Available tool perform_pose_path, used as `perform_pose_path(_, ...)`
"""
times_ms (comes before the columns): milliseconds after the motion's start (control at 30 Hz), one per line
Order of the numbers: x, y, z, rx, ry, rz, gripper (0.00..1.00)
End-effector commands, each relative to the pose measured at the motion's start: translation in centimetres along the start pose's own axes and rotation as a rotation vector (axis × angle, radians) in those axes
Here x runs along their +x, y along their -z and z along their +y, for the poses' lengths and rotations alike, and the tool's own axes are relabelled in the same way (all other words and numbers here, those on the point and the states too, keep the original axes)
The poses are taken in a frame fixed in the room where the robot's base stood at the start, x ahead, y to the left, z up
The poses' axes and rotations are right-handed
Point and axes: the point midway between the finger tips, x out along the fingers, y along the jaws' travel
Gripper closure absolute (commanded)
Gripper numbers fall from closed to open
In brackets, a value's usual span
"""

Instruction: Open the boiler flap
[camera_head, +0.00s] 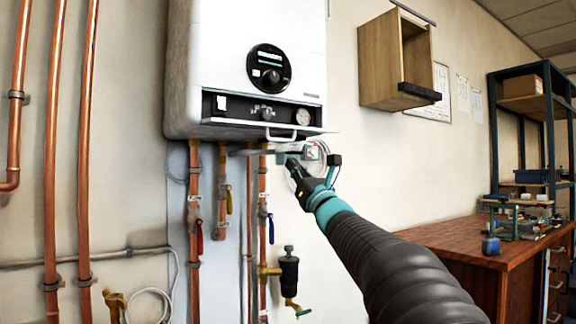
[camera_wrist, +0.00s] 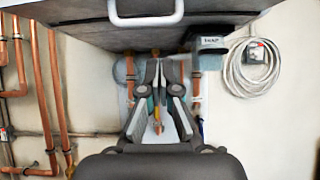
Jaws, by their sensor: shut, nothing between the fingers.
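The white boiler (camera_head: 255,50) hangs on the wall in the head view. Its flap (camera_head: 220,129) is folded down and out at the bottom front, seen almost edge-on. The recess above it is exposed, with a switch, a small valve and a round gauge (camera_head: 302,117). The flap's white U-shaped handle (camera_head: 281,138) is at its front edge; it also shows at the top of the wrist view (camera_wrist: 146,20). My gripper (camera_head: 287,161) is below the flap and handle, apart from the handle. In the wrist view its fingers (camera_wrist: 159,66) are together and empty.
Copper pipes (camera_head: 84,160) run along the left wall, and valved pipes (camera_head: 194,215) hang under the boiler. A coiled hose (camera_wrist: 250,65) is beside my gripper. An open wooden cabinet (camera_head: 383,62) hangs to the right, above a wooden bench (camera_head: 450,240).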

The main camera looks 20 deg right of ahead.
Motion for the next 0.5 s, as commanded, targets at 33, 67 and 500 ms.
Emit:
perform_pose_path(33,-1.0,0.0,0.0,-0.001,0.001,-0.001,1.0)
perform_pose_path(67,-1.4,-0.1,0.0,-0.001,0.001,0.0,1.0)
perform_pose_path(500,-3.2,-0.3,-0.2,0.035,0.002,0.001,1.0)
